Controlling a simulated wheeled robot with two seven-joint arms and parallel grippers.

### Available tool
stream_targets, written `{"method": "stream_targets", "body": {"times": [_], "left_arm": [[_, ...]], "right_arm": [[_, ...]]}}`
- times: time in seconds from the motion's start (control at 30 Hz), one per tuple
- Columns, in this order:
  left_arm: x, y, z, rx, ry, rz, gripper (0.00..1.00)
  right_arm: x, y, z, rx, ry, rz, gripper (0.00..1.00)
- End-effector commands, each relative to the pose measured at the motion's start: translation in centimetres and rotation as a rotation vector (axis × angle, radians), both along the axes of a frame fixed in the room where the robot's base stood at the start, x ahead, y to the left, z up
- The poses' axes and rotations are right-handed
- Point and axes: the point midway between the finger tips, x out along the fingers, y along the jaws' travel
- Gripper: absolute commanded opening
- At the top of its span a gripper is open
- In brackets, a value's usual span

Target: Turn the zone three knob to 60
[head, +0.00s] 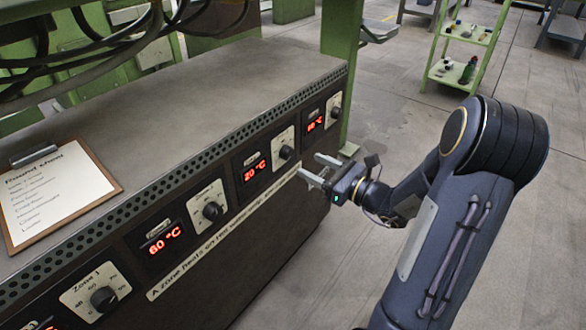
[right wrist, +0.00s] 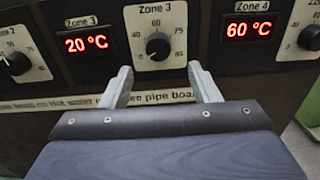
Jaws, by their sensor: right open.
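The zone three knob (head: 286,152) is a round black dial on a white scale plate on the front panel of the dark bench. It also shows in the right wrist view (right wrist: 158,47), under the "Zone 3" label, with 60 at the top of its scale. I cannot tell clearly where its pointer stands. The zone three display (right wrist: 88,43) to its left reads 20 °C in red. My right gripper (head: 312,168) is open and empty in front of this knob. In the right wrist view its fingers (right wrist: 163,82) are spread below the knob, apart from it. My left gripper is not in view.
Zone two's knob (head: 212,211) and zone one's knob (head: 103,298) are further left; zone four's knob (head: 336,112) is to the right. Zone four's display (right wrist: 248,29) reads 60 °C. A clipboard (head: 55,190) lies on the bench top.

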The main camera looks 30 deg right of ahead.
Motion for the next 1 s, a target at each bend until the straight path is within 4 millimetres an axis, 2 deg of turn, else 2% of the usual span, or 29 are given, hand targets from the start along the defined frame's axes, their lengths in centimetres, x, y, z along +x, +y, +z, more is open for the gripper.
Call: {"method": "stream_targets", "body": {"times": [0.4,0.53,0.8,1.0], "left_arm": [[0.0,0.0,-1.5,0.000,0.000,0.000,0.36],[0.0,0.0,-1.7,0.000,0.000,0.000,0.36],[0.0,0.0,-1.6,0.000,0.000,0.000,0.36],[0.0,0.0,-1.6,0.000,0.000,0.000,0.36]], "right_arm": [[5.7,2.5,0.0,-0.001,-0.003,0.006,0.56],[6.4,2.8,0.1,-0.001,-0.001,0.005,0.56],[6.5,2.9,0.2,-0.001,-0.001,0.004,0.56],[6.5,2.9,0.2,-0.001,-0.002,0.004,0.29]]}}
